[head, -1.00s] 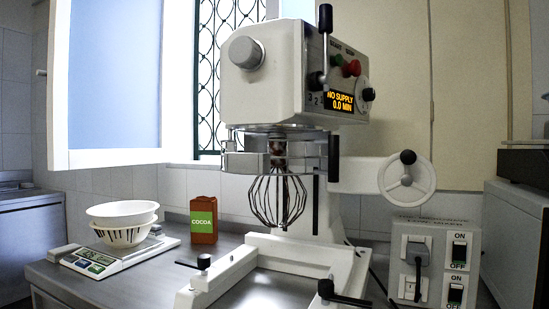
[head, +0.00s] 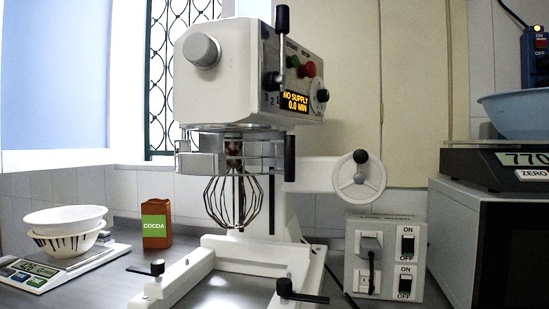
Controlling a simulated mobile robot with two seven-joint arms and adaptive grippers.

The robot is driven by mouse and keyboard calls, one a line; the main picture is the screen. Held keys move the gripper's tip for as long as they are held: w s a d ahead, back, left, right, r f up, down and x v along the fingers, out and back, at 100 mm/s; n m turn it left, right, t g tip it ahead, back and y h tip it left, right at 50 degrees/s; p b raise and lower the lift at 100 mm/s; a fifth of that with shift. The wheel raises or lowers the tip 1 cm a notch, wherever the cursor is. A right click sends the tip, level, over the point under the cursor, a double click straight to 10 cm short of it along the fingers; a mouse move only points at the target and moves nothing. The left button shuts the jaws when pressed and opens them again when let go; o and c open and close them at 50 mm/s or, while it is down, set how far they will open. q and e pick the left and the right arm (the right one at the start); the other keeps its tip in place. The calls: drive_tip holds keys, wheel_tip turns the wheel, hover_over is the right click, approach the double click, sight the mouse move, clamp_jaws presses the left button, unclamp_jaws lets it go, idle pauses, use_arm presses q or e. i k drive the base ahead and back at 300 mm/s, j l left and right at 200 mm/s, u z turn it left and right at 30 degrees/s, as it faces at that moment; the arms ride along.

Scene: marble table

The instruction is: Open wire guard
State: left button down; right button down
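The planetary mixer (head: 220,85) stands on the table, its display reading "NO SUPPLY 0.0 MIN". A metal guard ring (head: 205,164) sits below the mixer head, around the whisk's shaft. A black upright handle (head: 289,158) is at the ring's right side. I cannot tell whether the guard is closed or partly open. A wire whisk (head: 233,203) hangs beneath it. The bowl cradle (head: 255,243) below is empty, with black clamp levers at both front ends. Neither of my grippers is in view.
A switch box (head: 383,258) stands right of the mixer, beside a white handwheel (head: 358,177). A scale with white bowls (head: 65,230) and a cocoa box (head: 156,223) are at left. At right, a scale (head: 505,165) carries a blue bowl (head: 520,112). The space before the cradle looks clear.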

sight(210, 165)
drive_tip(key=k+l+z, duration=0.1)
drive_tip(key=l, duration=0.4)
drive_tip(key=k+l+z, duration=0.15)
drive_tip(key=l, duration=0.35)
drive_tip(key=l+z, duration=0.1)
drive_tip(key=l, duration=0.4)
drive_tip(key=k, duration=0.05)
